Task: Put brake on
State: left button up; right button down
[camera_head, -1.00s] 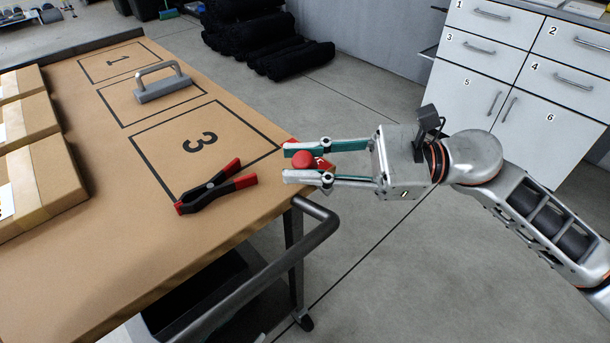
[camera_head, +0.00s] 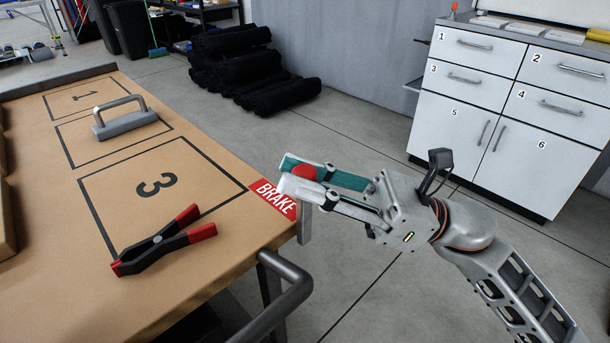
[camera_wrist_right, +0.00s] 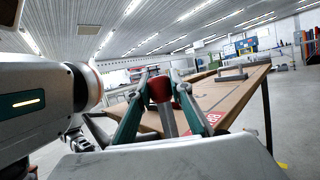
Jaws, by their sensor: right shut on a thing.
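The red knob (camera_head: 303,173) of the brake lever sits between the fingers of my right gripper (camera_head: 300,178), at the corner of the cart's table. My right gripper is shut on it. The grey lever bar (camera_head: 304,223) shows below the fingers, beside the table edge. A red label reading BRAKE (camera_head: 275,197) lies on the table corner next to it. In the right wrist view the red knob (camera_wrist_right: 160,88) is between the two green-lined fingers, with the grey bar (camera_wrist_right: 168,121) under it. My left gripper is not in view.
A curved cart handle (camera_head: 285,290) is just below my gripper. White numbered cabinets (camera_head: 500,110) and black rolls (camera_head: 250,70) stand behind.

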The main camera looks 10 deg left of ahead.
jog(key=shift+w, duration=0.1)
jog(key=c, duration=2)
grip_release()
jog(key=shift+c, duration=0.2)
jog(key=v, duration=1.2)
